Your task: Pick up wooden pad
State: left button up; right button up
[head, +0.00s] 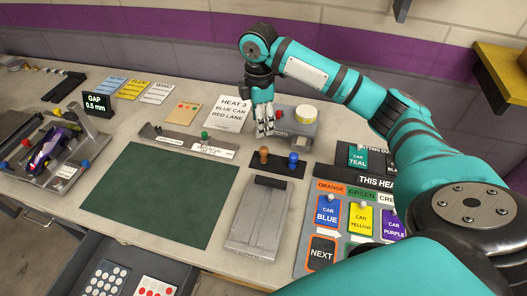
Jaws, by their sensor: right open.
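A flat, tan, wood-coloured pad (182,112) with small orange-red marks lies on the bench, left of the white HEAT 3 card; it is the thing that best fits the wooden pad. My right gripper (265,131) points down in the middle of the bench, to the right of the pad and apart from it. Its fingers are open, and I see nothing between them. It is close to a grey block with a red knob. My left gripper is out of view.
A grey device (290,128) carries a yellow-and-white roll (306,113). A low grey bar (175,143) lies in front of the pad. The green mat (160,195) is bare.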

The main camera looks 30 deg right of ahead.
send_over(264, 149)
jog(key=f, duration=0.3)
jog(key=f+p, duration=0.1)
jog(key=f, duration=0.1)
jog(key=shift+w+a+f, duration=0.25)
jog(key=shift+a+f, duration=0.1)
jog(key=shift+a, duration=0.05)
jog(key=shift+w+f, duration=0.1)
jog(key=shift+f, duration=1)
jog(key=shift+d+f+p, duration=0.1)
jog(key=shift+f+p, duration=0.15)
jog(key=shift+p, duration=0.05)
jog(key=f, duration=0.1)
jog(key=f+p, duration=0.1)
jog(key=f, duration=0.1)
jog(key=shift+s+d+f, duration=0.3)
jog(key=shift+d+f, duration=0.05)
jog(key=shift+f, duration=0.45)
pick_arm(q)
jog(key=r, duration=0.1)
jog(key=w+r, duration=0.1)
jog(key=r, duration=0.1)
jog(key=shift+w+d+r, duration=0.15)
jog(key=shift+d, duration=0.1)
pick_arm(e)
grip_shut()
